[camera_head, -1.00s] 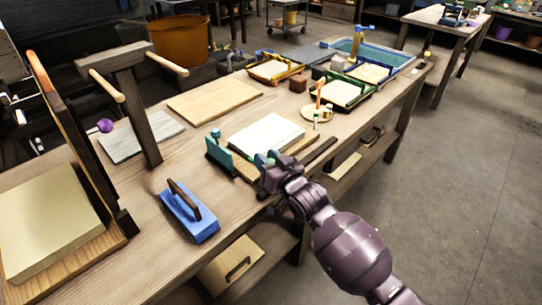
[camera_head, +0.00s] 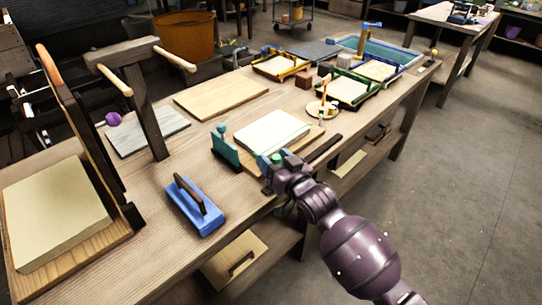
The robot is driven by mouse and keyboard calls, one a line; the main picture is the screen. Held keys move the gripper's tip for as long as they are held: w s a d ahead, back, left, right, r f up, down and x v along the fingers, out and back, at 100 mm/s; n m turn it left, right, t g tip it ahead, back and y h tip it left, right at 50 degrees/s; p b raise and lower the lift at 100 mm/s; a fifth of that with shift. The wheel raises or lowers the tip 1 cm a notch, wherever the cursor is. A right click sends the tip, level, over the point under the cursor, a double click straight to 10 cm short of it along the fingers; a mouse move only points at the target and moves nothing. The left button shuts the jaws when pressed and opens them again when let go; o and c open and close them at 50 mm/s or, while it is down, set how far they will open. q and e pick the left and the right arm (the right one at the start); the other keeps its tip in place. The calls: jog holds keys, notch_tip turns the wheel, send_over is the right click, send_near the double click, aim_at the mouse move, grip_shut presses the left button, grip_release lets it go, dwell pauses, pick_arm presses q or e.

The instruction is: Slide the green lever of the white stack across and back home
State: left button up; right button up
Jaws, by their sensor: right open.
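The white stack (camera_head: 272,133) lies flat on a wooden board (camera_head: 305,146) near the front edge of the workbench. A teal upright piece with a round knob (camera_head: 226,152) stands at the stack's left end. A small bright green knob (camera_head: 279,154) shows at the stack's front side, right by my right gripper (camera_head: 268,162). The right gripper is open, and my wrist hides part of that spot. I cannot tell whether its fingers touch the green knob. My left gripper is out of view.
A blue block with a dark handle (camera_head: 195,204) lies left of my gripper. A wooden T-shaped stand (camera_head: 140,85) and a tilted frame rise at the left. A bare board (camera_head: 220,94) lies behind the stack. Several framed trays (camera_head: 348,90) stand to the right.

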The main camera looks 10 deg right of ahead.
jog(key=p+v, duration=0.1)
jog(key=v, duration=0.8)
jog(key=shift+s, duration=0.1)
